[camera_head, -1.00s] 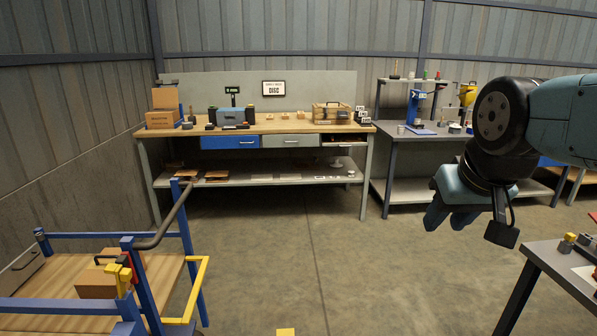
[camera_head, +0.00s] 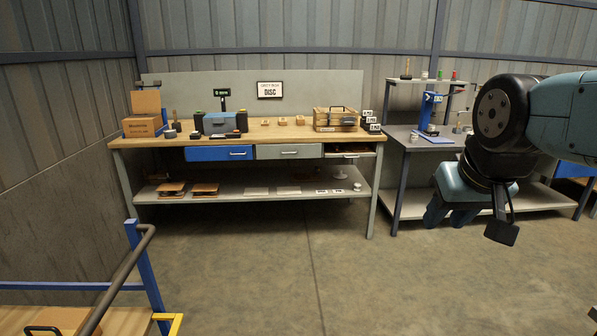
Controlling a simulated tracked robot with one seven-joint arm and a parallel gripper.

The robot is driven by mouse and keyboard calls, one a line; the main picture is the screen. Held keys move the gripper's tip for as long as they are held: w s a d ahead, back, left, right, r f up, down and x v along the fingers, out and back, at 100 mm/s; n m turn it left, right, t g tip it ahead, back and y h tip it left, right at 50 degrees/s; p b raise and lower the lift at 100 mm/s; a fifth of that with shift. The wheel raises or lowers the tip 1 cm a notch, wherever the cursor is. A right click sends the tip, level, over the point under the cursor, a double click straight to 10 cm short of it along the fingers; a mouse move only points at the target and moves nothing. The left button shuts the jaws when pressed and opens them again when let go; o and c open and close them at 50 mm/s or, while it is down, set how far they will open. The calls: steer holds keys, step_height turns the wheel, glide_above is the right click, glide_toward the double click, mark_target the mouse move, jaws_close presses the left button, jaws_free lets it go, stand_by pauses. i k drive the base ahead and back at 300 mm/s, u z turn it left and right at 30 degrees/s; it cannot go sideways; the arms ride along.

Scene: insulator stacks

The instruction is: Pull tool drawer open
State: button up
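A workbench (camera_head: 150,141) with a wooden top stands against the back wall. Under its top are a blue drawer (camera_head: 215,154) and a grey drawer (camera_head: 285,152), both shut, each with a bar handle on its front. Right of them is an open-fronted bay (camera_head: 349,151) with something inside. I cannot tell which of these is the tool drawer. My gripper (camera_head: 450,218) hangs at the right, in front of the benches and apart from the drawers. Its fingers point down, and their opening is not clear from this angle.
A blue-railed cart (camera_head: 148,265) stands at the lower left. A second bench (camera_head: 420,141) stands right of the workbench, with a gap between them. A toolbox (camera_head: 222,122) and a wooden case (camera_head: 335,119) sit on the workbench top. The floor before the workbench is clear.

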mark_target(285, 150)
steer(key=i, duration=3.45)
steer(key=u, duration=0.75)
